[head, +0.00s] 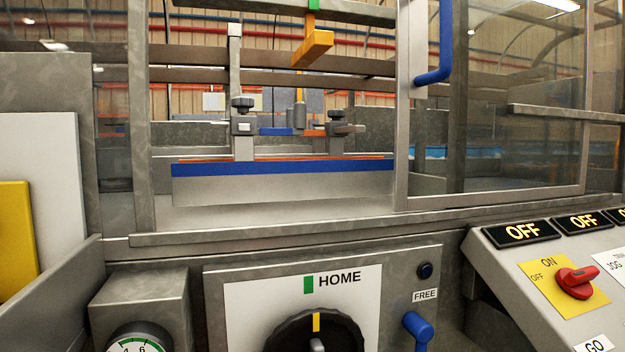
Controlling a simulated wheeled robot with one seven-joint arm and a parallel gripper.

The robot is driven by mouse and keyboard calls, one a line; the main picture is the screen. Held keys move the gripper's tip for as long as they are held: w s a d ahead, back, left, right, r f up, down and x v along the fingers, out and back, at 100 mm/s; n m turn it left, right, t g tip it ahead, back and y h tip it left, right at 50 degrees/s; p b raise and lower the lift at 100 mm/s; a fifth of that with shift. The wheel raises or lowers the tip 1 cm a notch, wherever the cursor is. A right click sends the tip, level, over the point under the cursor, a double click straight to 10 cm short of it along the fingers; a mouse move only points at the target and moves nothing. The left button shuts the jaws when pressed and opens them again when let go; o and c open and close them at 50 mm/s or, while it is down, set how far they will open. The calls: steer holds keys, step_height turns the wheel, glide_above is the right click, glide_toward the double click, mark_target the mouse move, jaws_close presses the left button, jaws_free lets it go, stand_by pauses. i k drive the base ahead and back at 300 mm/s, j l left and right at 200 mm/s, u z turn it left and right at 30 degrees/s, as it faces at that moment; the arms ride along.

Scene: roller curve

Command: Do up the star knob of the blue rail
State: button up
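The blue rail (283,168) is a long blue strip along the top of a pale metal plate, seen in the head view behind the machine's frame opening. An orange strip shows just behind it. A dark knob (242,103) sits on top of a clamp block on an upright post at the left. A second dark knob (336,115) sits on another clamp block to the right. A small blue piece (275,131) lies between the two clamps. I cannot tell which knob belongs to the blue rail or how tight either is. My gripper is not in view.
A clear guard door (520,130) with a blue handle (433,75) covers the right side. An orange-yellow arm (313,47) hangs above the clamps. In front are a HOME dial (317,335), a blue lever (416,327) and a red switch (577,283). The left opening looks uncovered.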

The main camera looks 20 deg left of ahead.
mark_target(243, 104)
steer(key=j+u, duration=0.2)
steer(key=u, duration=0.85)
